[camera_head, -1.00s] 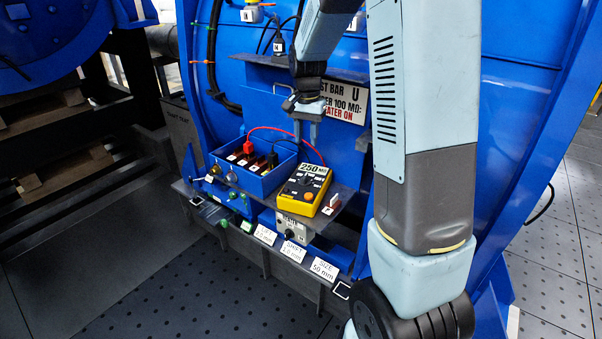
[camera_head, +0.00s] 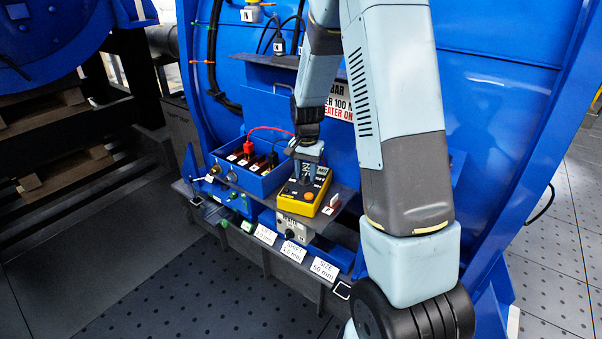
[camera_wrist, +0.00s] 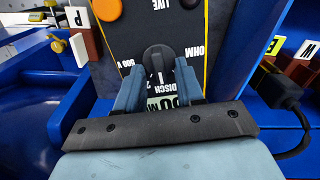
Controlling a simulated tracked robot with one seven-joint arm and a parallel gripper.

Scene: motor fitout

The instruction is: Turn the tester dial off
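The yellow and black tester (camera_head: 318,194) lies on the shelf, with an orange button on its near part. In the head view my gripper (camera_head: 303,178) points down over its upper face and hides the dial. In the wrist view the dark dial (camera_wrist: 157,60) has a pale line pointing toward the gripper side, near the lettering DISCH. The fingers of my gripper (camera_wrist: 158,78) stand apart, one on each side of the dial. Whether they touch it cannot be told. LIVE, OHM and 500 V lettering surrounds the dial, and the display is partly hidden.
A blue box (camera_head: 260,182) with red and black plugs (camera_head: 248,148) stands left of the tester. A red and white block labelled P (camera_wrist: 82,32) is beside it. A grey box (camera_head: 294,228) sits below. A wall sign (camera_head: 341,100) is behind my arm.

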